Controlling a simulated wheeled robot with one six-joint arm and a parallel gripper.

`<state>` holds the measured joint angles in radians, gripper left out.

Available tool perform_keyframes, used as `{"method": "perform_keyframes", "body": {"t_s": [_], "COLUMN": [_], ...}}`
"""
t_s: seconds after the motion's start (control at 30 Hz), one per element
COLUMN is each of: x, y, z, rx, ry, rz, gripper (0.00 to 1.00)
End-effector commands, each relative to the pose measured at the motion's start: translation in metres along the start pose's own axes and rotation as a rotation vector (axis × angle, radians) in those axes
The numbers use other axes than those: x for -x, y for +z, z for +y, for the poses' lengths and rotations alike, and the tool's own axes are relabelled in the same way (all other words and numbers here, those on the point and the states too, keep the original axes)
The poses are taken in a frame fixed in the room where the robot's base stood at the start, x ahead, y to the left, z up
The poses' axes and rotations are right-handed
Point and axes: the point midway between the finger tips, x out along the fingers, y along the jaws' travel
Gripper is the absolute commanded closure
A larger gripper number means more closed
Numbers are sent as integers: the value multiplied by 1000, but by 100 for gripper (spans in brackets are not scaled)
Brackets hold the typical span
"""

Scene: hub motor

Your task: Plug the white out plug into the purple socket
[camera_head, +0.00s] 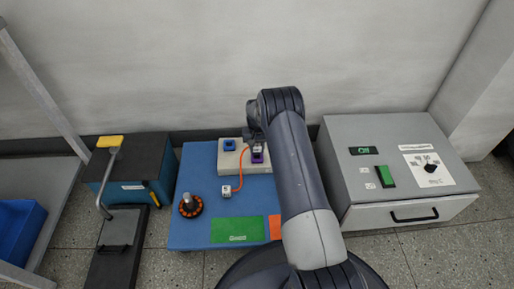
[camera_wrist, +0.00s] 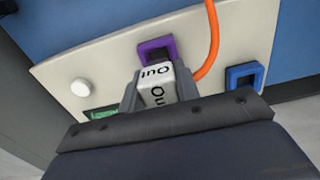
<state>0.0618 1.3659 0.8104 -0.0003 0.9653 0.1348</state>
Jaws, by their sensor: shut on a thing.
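The white out plug (camera_wrist: 158,84), marked "Out", is held between the fingers of my gripper (camera_wrist: 158,88) in the wrist view. The purple socket (camera_wrist: 157,50) is a square frame on the pale panel, directly beyond the plug. The plug's far end overlaps the lower edge of the socket in that view; I cannot tell whether it is inside. In the head view the purple socket (camera_head: 257,157) shows just below my gripper (camera_head: 256,146), at the right of the pale box. My gripper is shut on the plug.
A blue socket (camera_wrist: 244,76) is on the same panel (camera_wrist: 105,60), with a white button (camera_wrist: 80,88). An orange cable (camera_head: 240,167) runs to another white plug (camera_head: 226,191) on the blue table (camera_head: 190,235). A grey control cabinet (camera_head: 345,160) stands right.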

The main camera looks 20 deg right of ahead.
Motion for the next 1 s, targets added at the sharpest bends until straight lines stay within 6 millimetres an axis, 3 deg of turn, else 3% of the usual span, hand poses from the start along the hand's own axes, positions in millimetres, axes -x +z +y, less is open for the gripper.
{"method": "perform_keyframes", "body": {"t_s": [1.0], "x": [-12], "y": [0], "z": [0], "rx": [0], "ry": [0], "rz": [0], "gripper": [99]}}
